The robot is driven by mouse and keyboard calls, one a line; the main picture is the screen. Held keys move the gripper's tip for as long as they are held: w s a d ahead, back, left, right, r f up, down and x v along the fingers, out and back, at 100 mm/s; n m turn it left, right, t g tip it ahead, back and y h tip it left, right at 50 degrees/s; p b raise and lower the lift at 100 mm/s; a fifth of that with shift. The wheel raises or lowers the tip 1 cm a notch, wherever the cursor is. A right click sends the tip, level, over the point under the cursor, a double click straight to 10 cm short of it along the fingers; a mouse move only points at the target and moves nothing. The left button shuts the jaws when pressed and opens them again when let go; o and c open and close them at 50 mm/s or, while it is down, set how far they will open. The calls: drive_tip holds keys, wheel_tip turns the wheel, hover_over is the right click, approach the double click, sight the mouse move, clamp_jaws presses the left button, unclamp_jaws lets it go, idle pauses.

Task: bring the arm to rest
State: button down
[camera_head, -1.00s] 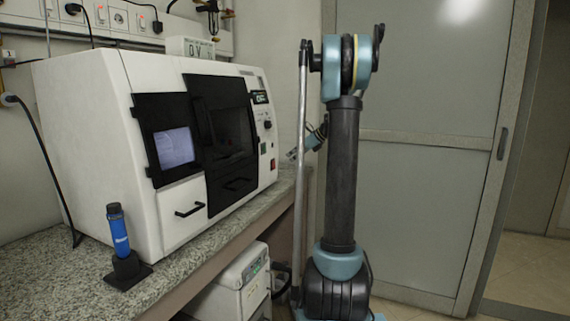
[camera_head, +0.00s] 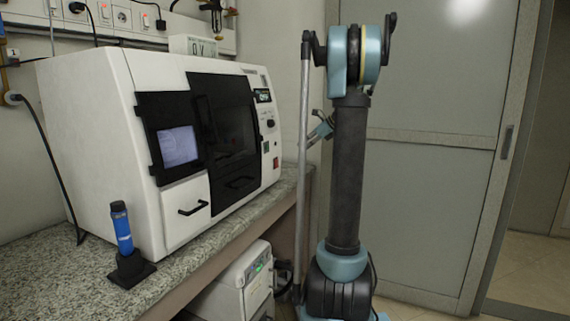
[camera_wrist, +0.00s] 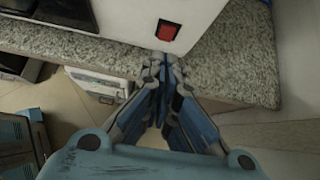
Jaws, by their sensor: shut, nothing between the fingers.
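My arm stands folded upright in the middle of the head view, its elbow high and its dark link vertical. My gripper (camera_wrist: 160,68) shows in the wrist view with its two fingers together and nothing between them. It is above or in front of the speckled counter's (camera_wrist: 226,75) edge, below a red switch (camera_wrist: 167,32) on the white machine; I see no contact. In the head view only a small part of the wrist end shows left of the dark link, and the rest is hidden behind my arm.
The white machine (camera_head: 95,120) stands on the counter left of my arm. A blue tube (camera_head: 122,228) stands upright in a black holder (camera_head: 130,270) near the counter's front edge. A smaller white device (camera_head: 243,285) is under the counter. A grey sliding door (camera_head: 430,200) is behind my arm.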

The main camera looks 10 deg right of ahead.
drive_tip(key=s+a+f+n+g+h, duration=0.1)
drive_tip(key=s+a+f+n, duration=0.25)
drive_tip(key=s, duration=0.55)
drive_tip(key=s+a+f+n+h, duration=0.2)
drive_tip(key=s+n, duration=0.2)
drive_tip(key=s, duration=0.4)
drive_tip(key=s+a+f+n+g+h, duration=0.15)
drive_tip(key=s+n, duration=0.25)
drive_tip(key=s, duration=0.5)
drive_tip(key=s+d+f+n+h, duration=0.1)
drive_tip(key=s+f+n+h, duration=0.1)
drive_tip(key=s+f+n, duration=0.4)
drive_tip(key=s+d+f+n+h, duration=0.1)
drive_tip(key=s+f+n+h, duration=0.1)
drive_tip(key=s+f+n, duration=0.4)
drive_tip(key=s+f, duration=0.5)
drive_tip(key=s, duration=0.4)
drive_tip(key=shift+s+d+f+n, duration=0.15)
drive_tip(key=shift+d+n, duration=0.15)
drive_tip(key=shift+n, duration=0.05)
drive_tip(key=shift+g, duration=0.25)
drive_tip(key=shift+w+f, duration=0.2)
drive_tip(key=shift+w, duration=0.25)
